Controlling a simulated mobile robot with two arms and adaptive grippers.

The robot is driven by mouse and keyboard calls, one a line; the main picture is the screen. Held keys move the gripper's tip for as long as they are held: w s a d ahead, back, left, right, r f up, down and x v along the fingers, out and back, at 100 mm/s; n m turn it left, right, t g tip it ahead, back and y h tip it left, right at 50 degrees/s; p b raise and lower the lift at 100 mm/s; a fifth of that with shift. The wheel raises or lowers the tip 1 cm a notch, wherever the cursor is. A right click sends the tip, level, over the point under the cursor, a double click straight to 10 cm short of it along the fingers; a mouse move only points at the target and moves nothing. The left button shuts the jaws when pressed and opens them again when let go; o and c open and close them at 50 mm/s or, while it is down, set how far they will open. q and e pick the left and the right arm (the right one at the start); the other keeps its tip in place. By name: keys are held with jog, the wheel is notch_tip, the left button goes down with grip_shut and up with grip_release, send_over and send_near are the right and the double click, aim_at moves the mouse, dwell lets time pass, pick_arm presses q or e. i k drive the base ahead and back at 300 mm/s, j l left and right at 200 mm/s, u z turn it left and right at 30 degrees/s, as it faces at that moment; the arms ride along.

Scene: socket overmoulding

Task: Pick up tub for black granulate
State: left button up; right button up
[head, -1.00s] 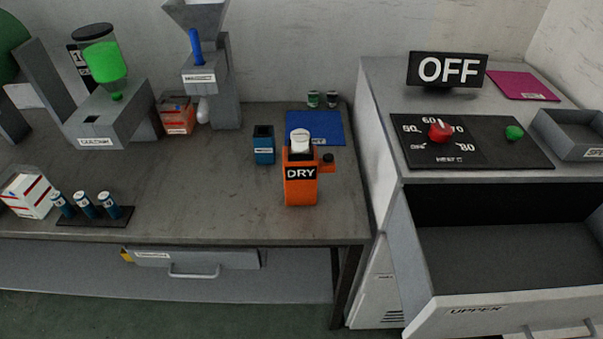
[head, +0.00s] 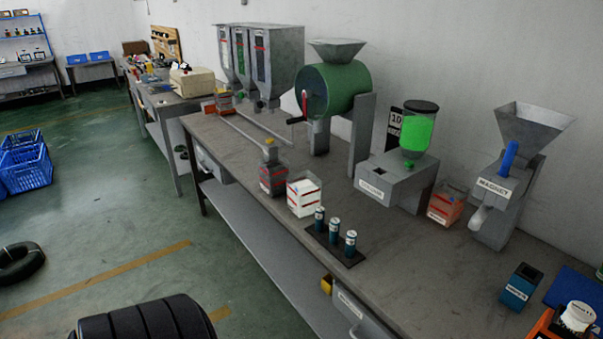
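Several small tubs with red bands stand on the long grey workbench (head: 400,245). One see-through, dark-looking tub (head: 273,180) stands near the front edge, left of a tub with white contents (head: 304,198). An orange-red tub (head: 445,207) stands between the colour machine and the magnet machine. Another reddish tub (head: 224,101) is at the far end by the tall hoppers. I cannot read their labels, so I cannot tell which is for black granulate. Neither of my grippers is in view.
On the bench are tall hoppers (head: 262,62), a green drum (head: 336,90), a colour machine (head: 394,180), a magnet machine (head: 508,178) and several blue cylinders (head: 334,231). Black tyres (head: 145,320) and blue crates (head: 25,165) are on the floor. Open green floor lies left of the bench.

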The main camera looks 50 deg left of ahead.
aim_at(273, 170)
jog(key=u, duration=1.9)
jog(key=z, duration=0.3)
jog(key=i+j+z, duration=0.5)
jog(key=j+z, duration=0.3)
jog(key=l, duration=0.1)
